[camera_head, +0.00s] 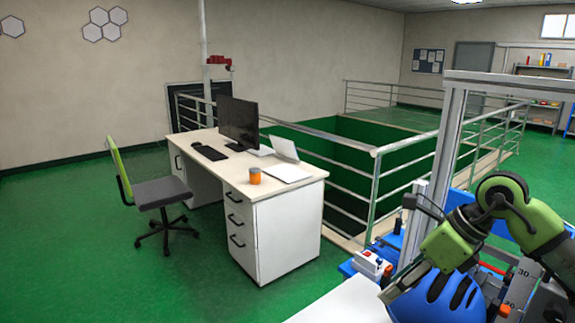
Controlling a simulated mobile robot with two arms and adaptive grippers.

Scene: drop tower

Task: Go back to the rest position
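My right arm, green and dark grey, comes in from the right edge and bends down to the lower right. My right gripper (396,287) is at the end of it, beside or over a blue helmet (437,301). The fingers are small and partly lost against the helmet, so I cannot tell whether they are open, shut or touching it. My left gripper is not in view.
A metal frame (447,140) stands close to my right arm, with a red-and-white control box (371,264) beside it. A white surface (340,306) is in front. A desk (283,215), an office chair (160,193) and railings (376,190) stand beyond. Green floor is free at left.

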